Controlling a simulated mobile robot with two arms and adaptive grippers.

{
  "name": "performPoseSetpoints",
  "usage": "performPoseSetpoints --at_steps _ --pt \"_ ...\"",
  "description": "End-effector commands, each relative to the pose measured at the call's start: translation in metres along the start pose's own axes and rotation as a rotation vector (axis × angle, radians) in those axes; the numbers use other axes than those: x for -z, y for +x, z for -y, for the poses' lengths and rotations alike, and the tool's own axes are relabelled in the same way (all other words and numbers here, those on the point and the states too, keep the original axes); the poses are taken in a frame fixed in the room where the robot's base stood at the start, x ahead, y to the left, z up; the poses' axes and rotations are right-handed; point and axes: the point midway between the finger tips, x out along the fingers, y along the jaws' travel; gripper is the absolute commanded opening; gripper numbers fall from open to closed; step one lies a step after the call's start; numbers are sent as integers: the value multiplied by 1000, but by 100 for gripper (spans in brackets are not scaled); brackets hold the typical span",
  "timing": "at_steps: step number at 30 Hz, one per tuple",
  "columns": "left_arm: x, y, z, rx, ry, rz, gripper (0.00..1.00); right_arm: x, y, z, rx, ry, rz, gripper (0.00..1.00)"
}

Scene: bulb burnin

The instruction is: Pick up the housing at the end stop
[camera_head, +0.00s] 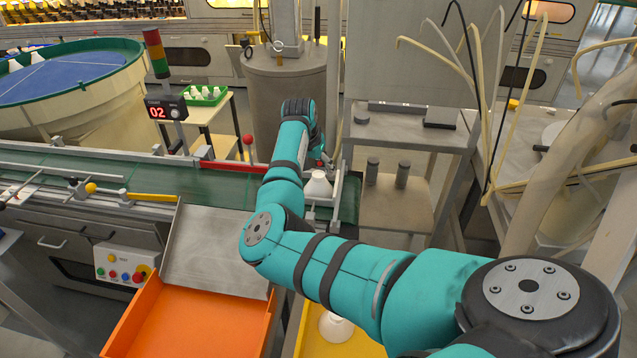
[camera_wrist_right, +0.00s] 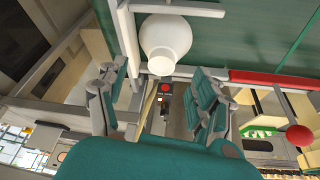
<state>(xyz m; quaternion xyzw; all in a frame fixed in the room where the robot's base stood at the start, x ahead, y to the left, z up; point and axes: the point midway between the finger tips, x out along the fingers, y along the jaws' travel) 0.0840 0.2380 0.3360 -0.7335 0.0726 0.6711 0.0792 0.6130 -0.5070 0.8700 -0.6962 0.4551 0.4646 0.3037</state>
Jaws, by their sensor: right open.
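A white housing (camera_head: 318,184) with a rounded body and a narrower neck stands on the green conveyor belt, beside the grey end stop (camera_head: 338,186) at the belt's right end. In the right wrist view the housing (camera_wrist_right: 165,38) lies just beyond the fingertips, roughly between their lines. My right gripper (camera_wrist_right: 158,92) is open and empty, its two padded fingers spread wide, with a gap to the housing. In the head view my right arm reaches over the belt and mostly hides this gripper (camera_head: 322,160). My left gripper is not in view.
A red rail (camera_head: 232,167) and a red ball-topped lever (camera_head: 248,139) stand along the belt's far side. An orange bin (camera_head: 190,325) below a metal chute (camera_head: 215,250) sits in front. Another white housing (camera_head: 335,326) is in the yellow bin (camera_head: 310,340) under my arm.

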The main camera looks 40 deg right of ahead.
Motion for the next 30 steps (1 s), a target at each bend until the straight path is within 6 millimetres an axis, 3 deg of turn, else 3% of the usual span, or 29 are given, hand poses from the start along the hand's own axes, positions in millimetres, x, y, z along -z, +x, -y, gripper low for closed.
performPoseSetpoints --at_steps 9,19,30 --pt "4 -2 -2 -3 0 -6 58 4 42 3 -2 -1 3 67" --pt "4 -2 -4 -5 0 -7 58 3 49 3 0 0 2 67" --pt "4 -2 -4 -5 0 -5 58 3 49 3 0 0 2 18"
